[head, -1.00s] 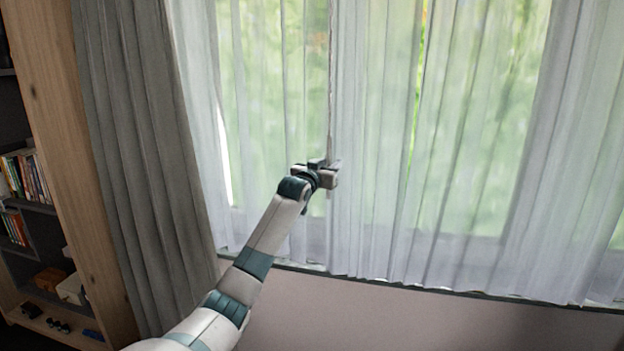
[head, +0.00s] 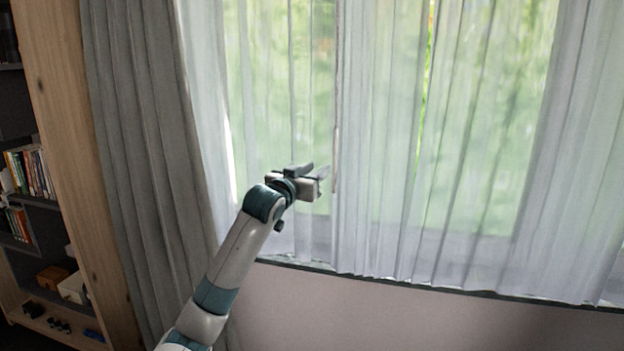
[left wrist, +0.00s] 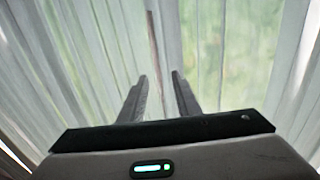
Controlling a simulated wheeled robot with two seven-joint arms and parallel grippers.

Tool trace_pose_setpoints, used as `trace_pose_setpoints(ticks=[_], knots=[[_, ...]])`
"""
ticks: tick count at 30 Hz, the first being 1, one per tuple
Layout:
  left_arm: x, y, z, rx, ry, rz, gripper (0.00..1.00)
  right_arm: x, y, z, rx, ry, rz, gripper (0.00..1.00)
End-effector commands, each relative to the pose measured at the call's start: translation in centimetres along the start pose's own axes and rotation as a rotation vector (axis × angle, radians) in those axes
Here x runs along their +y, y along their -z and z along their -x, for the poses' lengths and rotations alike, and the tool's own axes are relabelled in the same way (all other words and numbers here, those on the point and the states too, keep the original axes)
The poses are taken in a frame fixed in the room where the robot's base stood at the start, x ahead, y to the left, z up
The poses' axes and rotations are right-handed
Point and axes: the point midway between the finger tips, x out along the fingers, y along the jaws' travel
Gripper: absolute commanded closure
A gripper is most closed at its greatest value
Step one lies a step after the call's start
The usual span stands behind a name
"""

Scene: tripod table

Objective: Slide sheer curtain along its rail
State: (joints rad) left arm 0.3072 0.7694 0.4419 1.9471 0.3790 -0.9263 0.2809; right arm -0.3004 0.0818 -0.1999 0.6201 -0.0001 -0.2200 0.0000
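The sheer curtain (head: 385,140) hangs in pale, translucent folds across the window and also fills the left wrist view (left wrist: 235,60). My left gripper (head: 317,170) is open and empty, just left of the wand's lower part. In the left wrist view its two fingers (left wrist: 159,76) stand apart, and the wand (left wrist: 153,45) shows upright beyond and between them. I see no contact with the wand. My right gripper is not in view.
A heavy grey drape (head: 140,150) hangs at the left of the window. A wooden bookcase (head: 62,130) with books (head: 30,170) stands at the far left. A dark sill edge (head: 400,284) runs below the curtain, above a bare wall (head: 330,318).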

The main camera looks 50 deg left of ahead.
Motion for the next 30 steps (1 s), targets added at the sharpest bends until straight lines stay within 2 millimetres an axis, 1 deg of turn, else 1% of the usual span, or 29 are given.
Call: trace_pose_setpoints(ticks=[3, 8, 30], knots=[[0.0, -0.1, 1.1, 0.0, 0.0, 0.0, 0.7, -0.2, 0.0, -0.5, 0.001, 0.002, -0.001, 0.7], [0.0, 0.0, 1.7, 0.0, 0.0, 0.0, 0.7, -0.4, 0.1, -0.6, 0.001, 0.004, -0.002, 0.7], [0.0, 0.0, 1.7, 0.0, 0.0, 0.0, 0.7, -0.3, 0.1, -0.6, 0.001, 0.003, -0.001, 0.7]])
